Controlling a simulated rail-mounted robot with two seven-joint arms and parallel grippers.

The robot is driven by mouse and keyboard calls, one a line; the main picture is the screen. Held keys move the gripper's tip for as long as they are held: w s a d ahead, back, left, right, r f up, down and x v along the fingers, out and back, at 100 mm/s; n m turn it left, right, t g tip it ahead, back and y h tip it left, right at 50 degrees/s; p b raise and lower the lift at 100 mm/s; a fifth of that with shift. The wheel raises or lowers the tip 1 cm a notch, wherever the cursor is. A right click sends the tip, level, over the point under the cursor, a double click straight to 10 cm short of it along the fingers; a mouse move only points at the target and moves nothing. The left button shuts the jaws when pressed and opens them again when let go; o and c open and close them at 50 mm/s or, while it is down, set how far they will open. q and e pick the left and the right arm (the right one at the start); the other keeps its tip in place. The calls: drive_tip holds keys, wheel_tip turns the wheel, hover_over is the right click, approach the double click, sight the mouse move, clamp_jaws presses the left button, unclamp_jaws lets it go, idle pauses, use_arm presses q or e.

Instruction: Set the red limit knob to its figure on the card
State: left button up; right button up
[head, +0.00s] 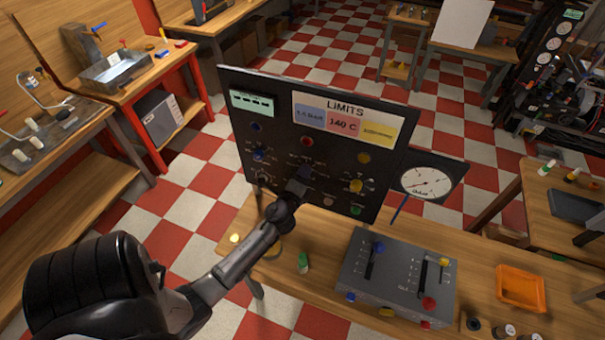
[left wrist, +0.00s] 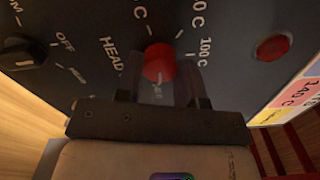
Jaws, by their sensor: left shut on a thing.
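The LIMITS card (head: 343,120) is at the top of the black panel (head: 240,125). Its red middle field reads 140 C; the blue field seems to read 5.5 bar, and the yellow field is too small to read. My left gripper (head: 303,178) is at the middle of the panel. In the left wrist view, its two fingers (left wrist: 160,85) are shut on the red limit knob (left wrist: 158,62), one on each side. Scale marks surround the knob, with 100 C legible to its right; other figures are partly cut off. The knob's pointer is not clear. In the head view my gripper hides the knob.
A red lamp (head: 306,141) is above the knob. A black selector (left wrist: 25,53) with an OFF mark is beside it. A yellow knob (head: 356,185) and a gauge (head: 425,182) are to the right. A grey lever box (head: 395,275) stands on the bench before the panel.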

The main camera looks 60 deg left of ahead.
use_arm(q)
drive_tip(key=shift+m, duration=0.5)
drive_tip(key=o, duration=0.9)
drive_tip(key=shift+b+v, duration=1.3)
drive_tip(key=shift+v, duration=5.65)
drive_tip(key=shift+w, duration=0.1)
